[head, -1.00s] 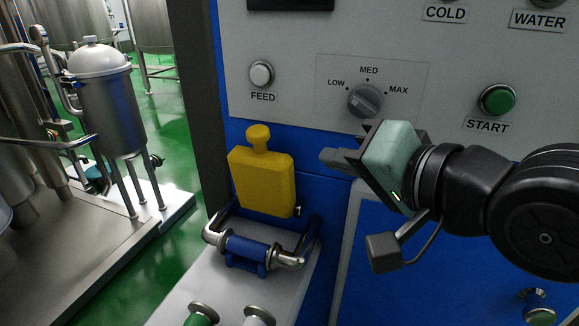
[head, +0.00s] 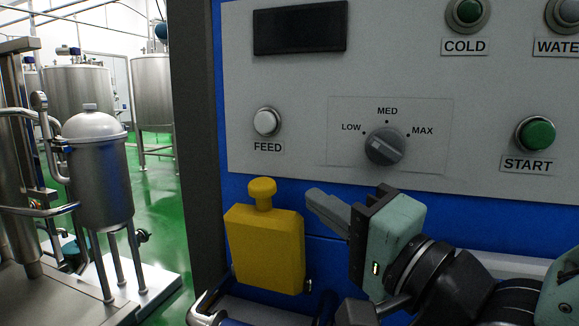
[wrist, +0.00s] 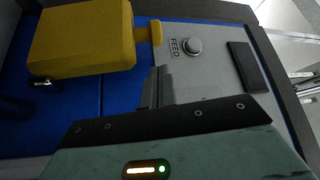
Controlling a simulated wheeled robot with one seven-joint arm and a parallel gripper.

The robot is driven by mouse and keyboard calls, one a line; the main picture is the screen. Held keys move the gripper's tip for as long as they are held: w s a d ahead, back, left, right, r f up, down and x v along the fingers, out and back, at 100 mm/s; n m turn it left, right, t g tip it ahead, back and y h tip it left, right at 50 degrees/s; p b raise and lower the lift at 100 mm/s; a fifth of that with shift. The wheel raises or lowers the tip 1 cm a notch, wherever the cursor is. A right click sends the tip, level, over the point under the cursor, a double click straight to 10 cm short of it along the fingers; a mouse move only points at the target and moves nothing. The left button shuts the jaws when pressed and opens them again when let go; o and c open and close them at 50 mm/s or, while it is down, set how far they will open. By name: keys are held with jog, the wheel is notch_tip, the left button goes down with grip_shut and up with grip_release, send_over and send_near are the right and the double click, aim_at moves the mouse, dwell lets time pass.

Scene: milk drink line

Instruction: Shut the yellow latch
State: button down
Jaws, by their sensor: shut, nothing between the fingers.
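The yellow latch (head: 264,245) is a flat yellow block with a rounded knob (head: 262,191) on top, on the blue front of the machine below the grey panel. In the wrist view the latch (wrist: 82,38) is at the upper left, its knob pointing right. My gripper (head: 312,196) is shut and empty, just right of the latch's knob and close to its height. In the wrist view my gripper's fingertips (wrist: 160,72) point towards the knob, with a gap visible between them.
The grey panel above carries the FEED button (head: 267,122), the speed knob (head: 385,147), the START button (head: 535,134) and a dark display (head: 300,27). Metal pipes (head: 208,306) lie below the latch. A steel vessel (head: 102,180) stands at the left.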

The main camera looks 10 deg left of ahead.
aim_at(288, 185)
jog(key=w+a+r+p, duration=0.1)
jog(key=p, duration=0.4)
jog(key=shift+a, duration=0.1)
jog(key=p, duration=0.3)
jog(key=shift+a+f+p, duration=0.1)
jog(key=shift+a+p, duration=0.05)
jog(key=shift+p, duration=0.25)
jog(key=shift+f+p+x, duration=0.15)
jog(key=shift+p+x, duration=0.15)
jog(key=shift+x, duration=0.95)
jog(key=shift+f+p+x, duration=0.15)
jog(key=shift+p+x, duration=0.15)
jog(key=shift+x, duration=0.95)
jog(key=shift+a, duration=0.1)
